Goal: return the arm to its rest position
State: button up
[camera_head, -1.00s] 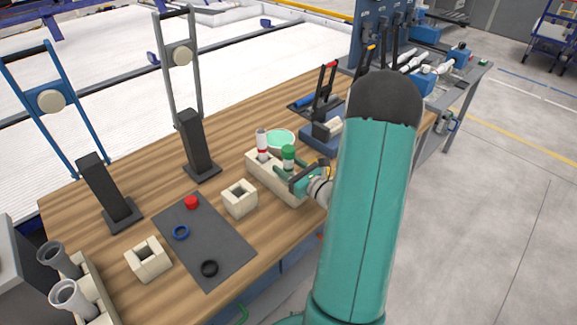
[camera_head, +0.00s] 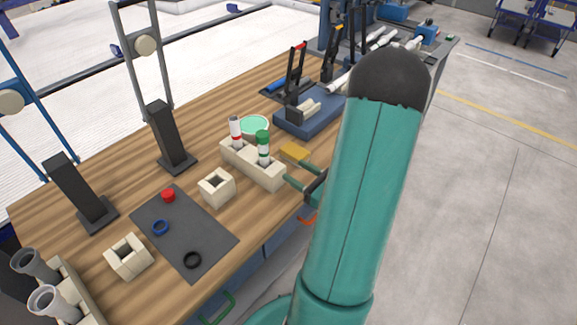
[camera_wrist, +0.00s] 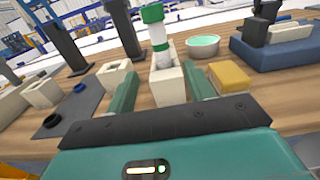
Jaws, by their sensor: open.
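My gripper (camera_head: 298,174) shows as two green fingers to the right of the beige holder block (camera_head: 238,160), partly hidden behind my arm. In the wrist view my gripper (camera_wrist: 163,88) is open with nothing between its fingers. The holder block (camera_wrist: 168,88) stands beyond the fingertips in that view. A white pipe with a green cap (camera_head: 263,146) stands upright in the holder; it also shows in the wrist view (camera_wrist: 157,35).
A yellow block (camera_head: 294,152), a mint bowl (camera_head: 254,125) and a blue-based clamp device (camera_head: 310,119) lie near the holder. Beige square blocks (camera_head: 216,188), (camera_head: 128,257) and a dark mat (camera_head: 170,240) with rings are left.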

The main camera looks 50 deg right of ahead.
jog(key=shift+s, duration=0.15)
dwell(0.6)
jog(key=w+a+r+n+g+y, duration=0.1)
jog(key=a+r+n+g+y, duration=0.25)
jog(key=a+n, duration=0.35)
jog(key=w+a+r+n+g+y, duration=0.1)
jog(key=a+r+n+g+y, duration=0.25)
jog(key=a, duration=0.55)
jog(key=w+a+r+n+g+y, duration=0.1)
jog(key=a+n+g+y, duration=0.3)
jog(key=a+n, duration=0.45)
jog(key=s+a+r+n+g+h, duration=0.3)
jog(key=s+a+n+g+h, duration=0.25)
jog(key=n, duration=0.25)
notch_tip(320, 180, up, 8)
jog(key=a+n+t+h, duration=0.1)
jog(key=n+t+h, duration=0.3)
jog(key=n+h, duration=0.2)
jog(key=n, duration=0.2)
jog(key=shift+s+a+f+n, duration=0.15)
jog(key=shift+a+n, duration=0.1)
jog(key=shift+n, duration=0.05)
jog(key=shift+c, duration=0.4)
